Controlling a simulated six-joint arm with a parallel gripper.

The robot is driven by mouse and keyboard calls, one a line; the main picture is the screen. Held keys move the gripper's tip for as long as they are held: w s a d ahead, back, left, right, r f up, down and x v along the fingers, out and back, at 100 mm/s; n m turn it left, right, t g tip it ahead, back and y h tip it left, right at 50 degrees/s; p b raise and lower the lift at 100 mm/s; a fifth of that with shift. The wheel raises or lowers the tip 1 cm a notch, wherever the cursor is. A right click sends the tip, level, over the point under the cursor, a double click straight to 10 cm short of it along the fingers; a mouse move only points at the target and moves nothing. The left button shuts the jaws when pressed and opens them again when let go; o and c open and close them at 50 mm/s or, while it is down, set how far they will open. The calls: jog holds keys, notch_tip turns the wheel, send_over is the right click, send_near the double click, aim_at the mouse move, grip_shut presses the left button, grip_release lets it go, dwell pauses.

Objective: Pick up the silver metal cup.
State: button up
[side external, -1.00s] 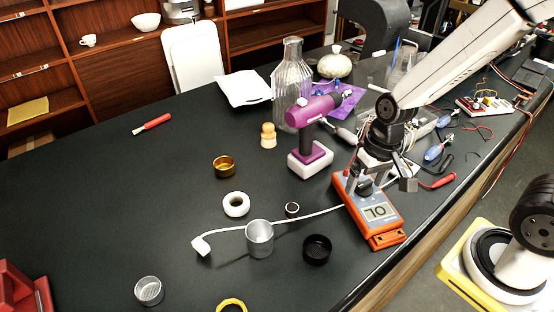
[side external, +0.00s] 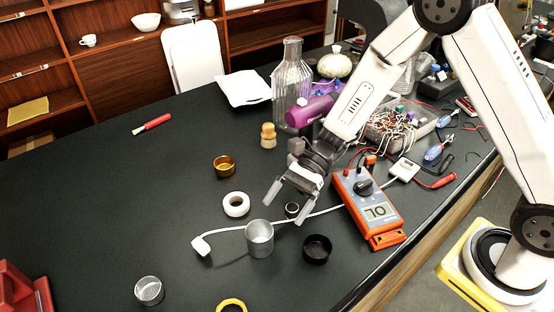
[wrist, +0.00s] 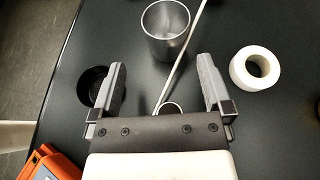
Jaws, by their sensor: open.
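The silver metal cup (side external: 259,239) stands upright on the dark table, left of and below my gripper (side external: 287,208) in the side view. It is an empty-looking grey cylinder with an open top. In the wrist view the cup (wrist: 166,32) lies ahead of my fingertips, roughly centred between their lines. My gripper (wrist: 160,82) is open, with nothing between its fingers at cup height. A shallower silver cup or tin (side external: 149,290) stands farther left near the front.
A white cable (side external: 230,228) runs behind the cup. A white ring roll (side external: 236,204), a black round cup (side external: 317,249), a small ring (side external: 291,210) and an orange multimeter (side external: 372,207) are close by. The table's left side is largely clear.

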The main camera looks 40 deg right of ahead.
aim_at(250, 239)
jog(key=shift+w+a+y, duration=0.2)
jog(key=shift+w+y, duration=0.05)
jog(key=shift+y, duration=0.05)
jog(key=shift+x, duration=3.9)
jog(key=shift+w, duration=0.1)
jog(key=c, duration=1.2)
jog(key=shift+o, duration=0.2)
jog(key=shift+r, duration=0.2)
jog(key=shift+r, duration=0.95)
jog(key=s+d+r, duration=0.7)
jog(key=s+r, duration=0.3)
jog(key=s, duration=0.2)
jog(key=shift+r, duration=0.35)
